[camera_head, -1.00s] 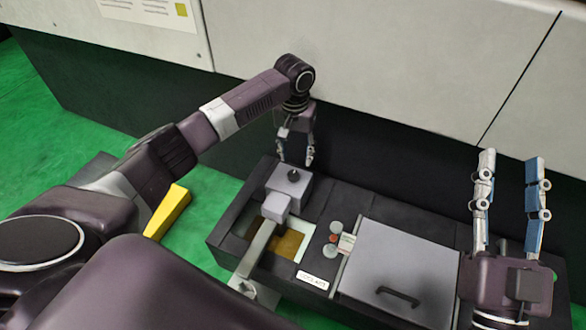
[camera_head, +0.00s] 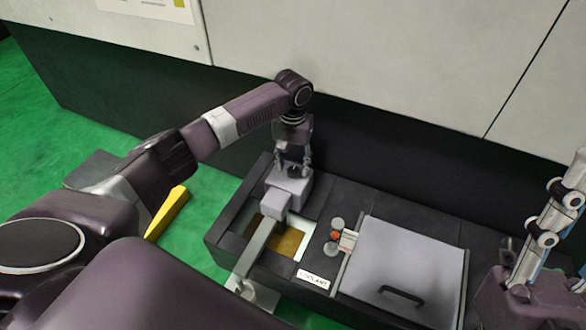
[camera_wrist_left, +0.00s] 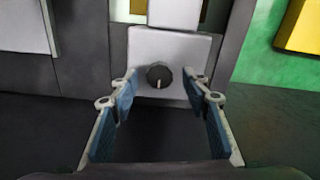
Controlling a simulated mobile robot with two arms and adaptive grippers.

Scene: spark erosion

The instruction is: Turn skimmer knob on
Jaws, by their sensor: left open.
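The skimmer knob (camera_wrist_left: 159,76) is a round dark knob with a pale pointer line on a light grey housing (camera_wrist_left: 148,47). In the left wrist view its pointer faces down, toward my gripper. In the head view the knob (camera_head: 294,172) sits on top of the grey housing (camera_head: 288,186), partly hidden by my gripper. My left gripper (camera_head: 293,162) is open just above the knob. In the left wrist view its fingertips (camera_wrist_left: 160,84) lie on either side of the knob, with gaps. My right gripper (camera_head: 548,225) is at the right edge, partly cut off, away from the knob.
The dark coolant tank (camera_head: 225,240) has an opening with brownish liquid (camera_head: 290,242) and a grey lid (camera_head: 410,260) with a black handle. Small round parts (camera_head: 335,235) sit between them. A tall machine wall (camera_head: 380,70) stands behind. A yellow block (camera_head: 167,212) lies at left.

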